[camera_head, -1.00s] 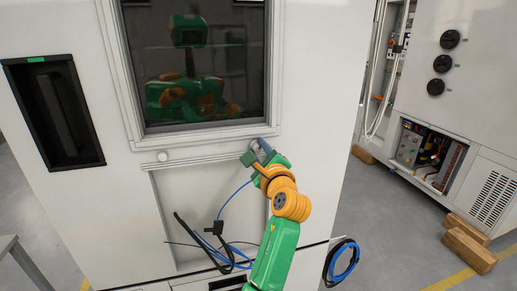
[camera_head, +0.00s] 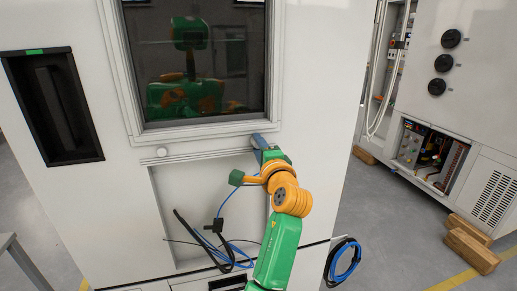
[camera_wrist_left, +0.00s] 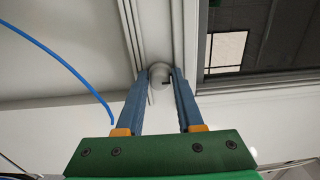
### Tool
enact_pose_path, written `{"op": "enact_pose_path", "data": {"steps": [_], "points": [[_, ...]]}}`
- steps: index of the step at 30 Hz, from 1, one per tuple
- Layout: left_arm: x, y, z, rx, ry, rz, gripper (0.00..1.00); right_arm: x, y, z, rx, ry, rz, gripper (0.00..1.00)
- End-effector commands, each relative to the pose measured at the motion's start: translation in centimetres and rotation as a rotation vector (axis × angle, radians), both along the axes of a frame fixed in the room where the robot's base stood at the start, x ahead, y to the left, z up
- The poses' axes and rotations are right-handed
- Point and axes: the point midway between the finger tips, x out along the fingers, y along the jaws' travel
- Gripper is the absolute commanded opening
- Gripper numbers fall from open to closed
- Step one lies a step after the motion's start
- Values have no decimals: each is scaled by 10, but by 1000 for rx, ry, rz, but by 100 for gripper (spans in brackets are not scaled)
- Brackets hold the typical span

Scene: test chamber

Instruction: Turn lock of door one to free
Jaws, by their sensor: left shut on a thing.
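The test chamber door with its dark window (camera_head: 200,65) stands in front of me. A round, pale grey lock knob (camera_wrist_left: 159,72) is below the window frame's lower right corner. My left gripper (camera_head: 258,140) reaches up to it, and in the left wrist view its two blue fingers (camera_wrist_left: 160,84) are shut on the knob, one on each side. In the head view the fingers mostly hide this knob. A second round knob (camera_head: 162,152) is further left on the same ledge, with nothing touching it. My right gripper is in neither view.
A black recessed handle (camera_head: 55,108) is at the left. Blue and black cables (camera_head: 215,245) hang in front of the recessed lower panel, and a blue cable (camera_wrist_left: 60,58) runs beside the fingers. Another cabinet (camera_head: 470,90) and wooden blocks (camera_head: 470,250) stand at the right.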

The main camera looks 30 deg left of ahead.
Motion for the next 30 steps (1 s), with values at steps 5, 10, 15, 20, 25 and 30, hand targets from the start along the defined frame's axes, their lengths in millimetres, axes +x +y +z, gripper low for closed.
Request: {"op": "enact_pose_path", "data": {"steps": [5,10,15,20,25,30], "points": [[0,0,0,-16,-20,-1,0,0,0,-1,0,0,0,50],[0,0,1,-21,-26,-1,0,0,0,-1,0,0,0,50],[0,0,1,-21,-26,-1,0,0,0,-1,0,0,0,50],[0,0,1,-19,-26,-1,55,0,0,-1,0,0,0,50],[0,0,0,-20,-25,0,65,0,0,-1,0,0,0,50],[-1,-1,0,-19,-24,-1,65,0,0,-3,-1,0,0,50]]}}
